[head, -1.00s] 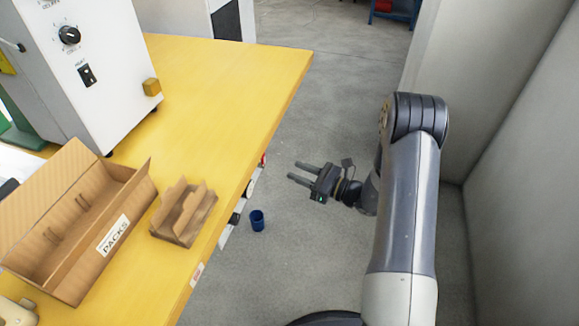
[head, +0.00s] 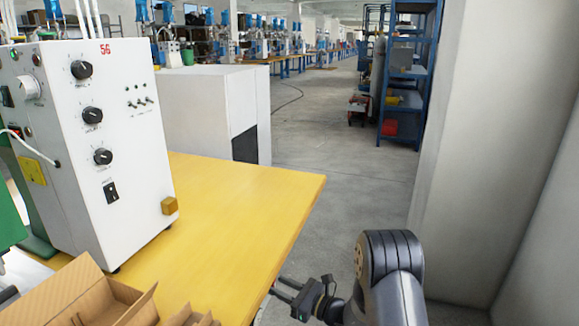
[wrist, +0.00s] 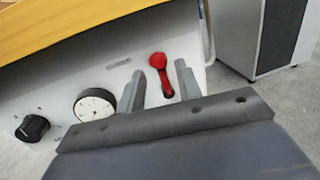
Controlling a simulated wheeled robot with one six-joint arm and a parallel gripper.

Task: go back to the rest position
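My gripper (head: 276,287) is low in the head view, just off the right edge of the yellow table (head: 232,207). In the wrist view my gripper (wrist: 160,69) has its two fingers apart with nothing held between them. A red-handled lever (wrist: 158,62) shows beyond the fingertips on a white panel (wrist: 60,95) below the table edge. I cannot tell how far the lever is from the fingers. My arm comes up from the bottom right of the head view.
A white machine (head: 95,130) with dials stands on the table. Cardboard boxes (head: 70,297) are cut off at the lower left. A pale wall (head: 480,130) stands close on the right. A blue shelf rack (head: 408,75) is farther back, with open grey floor before it.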

